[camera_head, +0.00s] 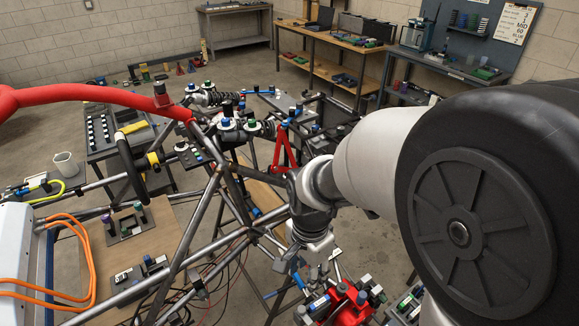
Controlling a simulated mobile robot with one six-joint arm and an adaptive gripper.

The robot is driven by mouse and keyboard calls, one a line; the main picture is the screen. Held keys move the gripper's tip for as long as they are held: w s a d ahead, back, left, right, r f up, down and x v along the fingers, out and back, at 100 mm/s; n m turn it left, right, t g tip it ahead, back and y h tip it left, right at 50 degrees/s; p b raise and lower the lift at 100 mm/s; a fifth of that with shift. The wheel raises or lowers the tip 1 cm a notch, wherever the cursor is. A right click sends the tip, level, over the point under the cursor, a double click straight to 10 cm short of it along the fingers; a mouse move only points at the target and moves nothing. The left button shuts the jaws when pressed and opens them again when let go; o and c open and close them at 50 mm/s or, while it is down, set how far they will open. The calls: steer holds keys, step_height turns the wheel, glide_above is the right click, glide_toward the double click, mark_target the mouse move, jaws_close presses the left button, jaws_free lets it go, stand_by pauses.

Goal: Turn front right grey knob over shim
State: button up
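My white and grey arm comes in from the right, and its wrist hangs over the middle of the tube chassis (215,180). My gripper (290,268) points down below the wrist, low among the tubes. Its fingers are small and partly lost among the dark parts, so I cannot tell whether it is open or shut. Several small knobs and caps show on the chassis and around it. A red fixture (345,305) with grey and dark small parts lies at the bottom, right of my gripper. I cannot single out the front right grey knob or the shim.
A steering wheel (130,165) stands at the left. A wooden board (165,222) with small fixtures and orange cables (85,262) lie at the lower left. Coil-over dampers (238,128) sit behind the tubes. Workbenches (335,40) stand at the back. Open floor shows at the far left.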

steer(key=b, duration=0.5)
glide_toward(301, 308)
step_height(301, 308, down, 9)
steer(key=shift+r, duration=0.2)
steer(key=shift+c, duration=0.5)
jaws_close()
